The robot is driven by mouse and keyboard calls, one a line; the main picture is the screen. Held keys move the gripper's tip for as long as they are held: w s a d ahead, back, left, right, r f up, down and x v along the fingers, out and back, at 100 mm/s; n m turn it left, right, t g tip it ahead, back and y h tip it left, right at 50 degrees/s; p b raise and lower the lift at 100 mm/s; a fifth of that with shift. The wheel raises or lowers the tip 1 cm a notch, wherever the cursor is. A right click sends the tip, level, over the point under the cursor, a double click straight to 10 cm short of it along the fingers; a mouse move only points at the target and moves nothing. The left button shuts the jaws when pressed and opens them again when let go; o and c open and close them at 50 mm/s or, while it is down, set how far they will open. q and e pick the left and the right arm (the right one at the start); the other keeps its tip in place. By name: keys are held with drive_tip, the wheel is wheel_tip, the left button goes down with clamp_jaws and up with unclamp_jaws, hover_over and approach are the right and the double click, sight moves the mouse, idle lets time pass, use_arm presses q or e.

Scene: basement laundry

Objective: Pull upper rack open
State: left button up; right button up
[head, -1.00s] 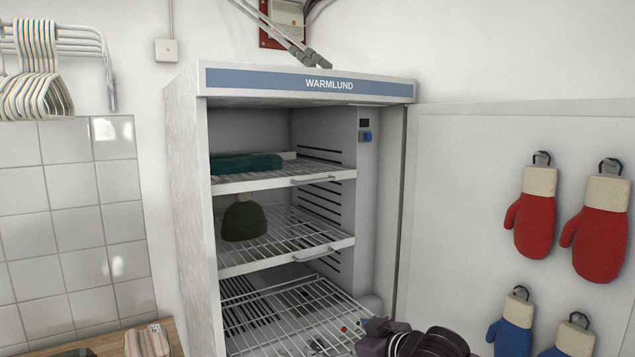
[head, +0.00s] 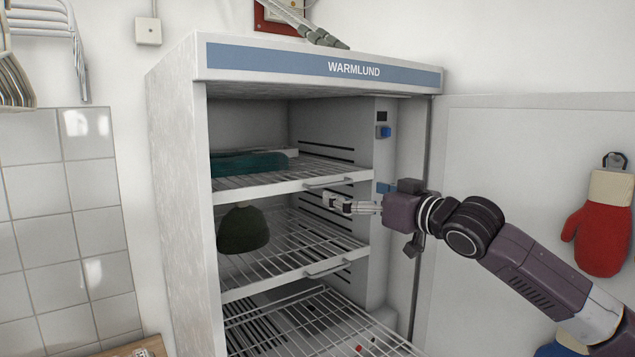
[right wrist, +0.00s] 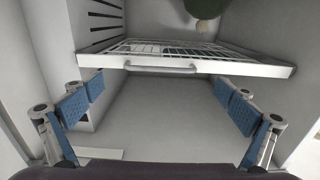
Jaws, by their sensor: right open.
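The upper rack (head: 250,192) is a white wire shelf with a pale front bar inside the cabinet. It bears a folded teal cloth (head: 250,162) and sits pushed in. Its handle (head: 337,181) is a thin bar on the front edge. My right gripper (head: 338,203) is open and empty, in front of the cabinet opening, and appears just below the handle. In the right wrist view, which looks upside down, the handle (right wrist: 162,69) lies ahead, between the two blue-padded fingers (right wrist: 158,92) and apart from them. My left gripper is not in view.
The middle rack (head: 250,287) has its own handle (head: 330,268) and bears a dark green hat (head: 243,232). A lower rack (head: 365,325) sticks out below. The open cabinet door (head: 500,170) stands at right, with a red mitten (head: 597,235) hanging on it.

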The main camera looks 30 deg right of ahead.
sight(335, 184)
drive_tip(key=w+p, duration=0.1)
drive_tip(key=w, duration=0.1)
drive_tip(key=w+p, duration=0.4)
drive_tip(key=shift+w+a+r, duration=0.15)
drive_tip(key=shift+a+r, duration=0.1)
drive_tip(key=shift+r, duration=0.15)
drive_tip(key=shift+w+f, duration=0.1)
drive_tip(key=shift+w, duration=0.35)
drive_tip(key=shift+w+f, duration=0.1)
drive_tip(key=shift+c, duration=0.2)
drive_tip(key=c, duration=1.3)
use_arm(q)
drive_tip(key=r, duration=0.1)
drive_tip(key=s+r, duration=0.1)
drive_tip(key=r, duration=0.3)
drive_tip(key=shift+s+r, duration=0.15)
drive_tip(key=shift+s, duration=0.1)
use_arm(e)
drive_tip(key=shift+c, duration=0.2)
